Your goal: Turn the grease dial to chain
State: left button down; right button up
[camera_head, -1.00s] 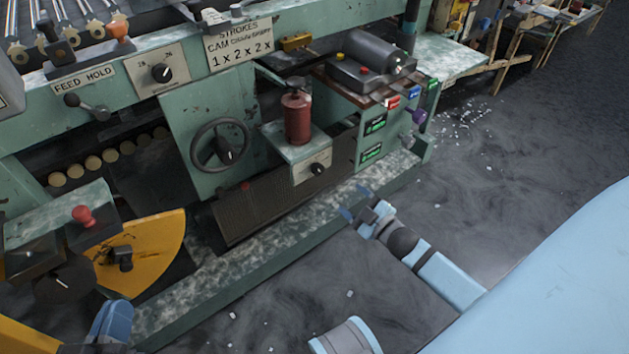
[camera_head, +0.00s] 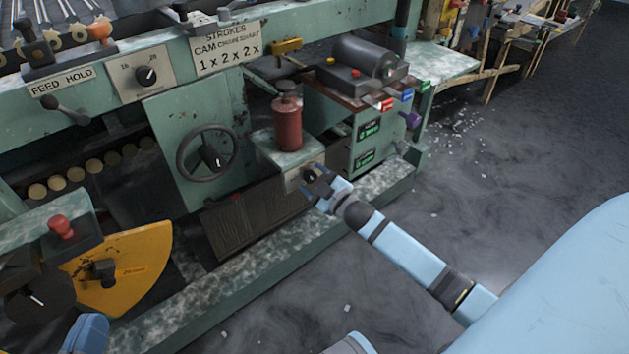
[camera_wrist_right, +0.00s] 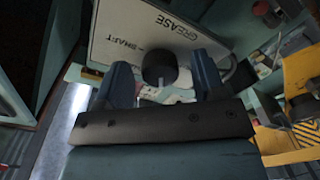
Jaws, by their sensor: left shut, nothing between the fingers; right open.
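The grease dial is a round black knob (camera_wrist_right: 160,66) on a pale plate (camera_wrist_right: 120,40) reading GREASE and SHAFT, upside down in the right wrist view. A pale pointer mark shows at the knob's lower edge there. In the head view the dial (camera_head: 309,174) is on the front of a small green box below a red canister. My right gripper (camera_head: 318,184) is open at the dial; in the wrist view its blue fingers (camera_wrist_right: 163,75) stand either side of the knob, with visible gaps. My left gripper (camera_head: 87,325) is shut and empty at the bottom left, partly cut off.
The red canister (camera_head: 287,125) stands on the box above the dial. A black handwheel (camera_head: 207,151) is to the left, and a green cabinet (camera_head: 367,150) with lit displays is to the right. A yellow plate (camera_head: 130,265) is at lower left. Open floor lies in front.

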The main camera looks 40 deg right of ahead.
jog(key=c, duration=0.9)
pick_arm(q)
jog(key=shift+r+p, duration=0.15)
jog(key=shift+p, duration=0.2)
pick_arm(e)
jog(key=shift+r, duration=0.1)
